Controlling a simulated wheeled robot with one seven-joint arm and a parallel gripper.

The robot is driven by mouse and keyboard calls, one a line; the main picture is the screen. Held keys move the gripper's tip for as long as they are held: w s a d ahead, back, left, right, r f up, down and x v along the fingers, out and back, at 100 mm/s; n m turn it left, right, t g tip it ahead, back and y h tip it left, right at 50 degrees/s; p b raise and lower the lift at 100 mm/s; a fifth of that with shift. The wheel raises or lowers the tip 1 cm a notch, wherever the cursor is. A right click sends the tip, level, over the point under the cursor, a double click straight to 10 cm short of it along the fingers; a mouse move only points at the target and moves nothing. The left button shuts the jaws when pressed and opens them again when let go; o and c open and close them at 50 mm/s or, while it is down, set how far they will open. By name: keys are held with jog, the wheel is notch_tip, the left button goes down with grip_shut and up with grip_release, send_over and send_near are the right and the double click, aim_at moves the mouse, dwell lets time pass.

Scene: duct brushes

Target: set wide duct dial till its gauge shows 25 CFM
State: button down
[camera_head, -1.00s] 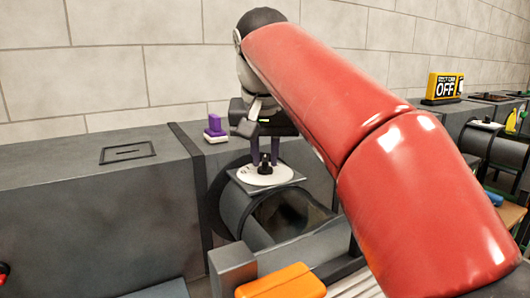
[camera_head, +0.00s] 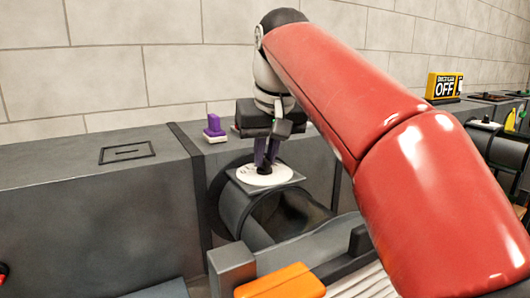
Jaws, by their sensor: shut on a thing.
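The wide duct dial is a white disc (camera_head: 255,176) with a small black knob (camera_head: 264,168) at its middle, on a square plate atop the wide dark duct (camera_head: 241,212). My gripper (camera_head: 266,160) points down over the disc, its purple fingers shut on the black knob. The fingers hide part of the knob. Dark marks show on the disc but are too small to read. I cannot make out a gauge reading.
A purple brush-like piece on a white base (camera_head: 214,132) stands on the grey housing left of my gripper. An orange block (camera_head: 280,282) lies in front of the duct.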

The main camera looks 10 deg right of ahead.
jog(key=shift+n+y, duration=0.4)
jog(key=shift+n, duration=0.5)
jog(key=c, duration=1.5)
grip_release()
jog(key=shift+r, duration=0.1)
jog(key=shift+v, duration=3.85)
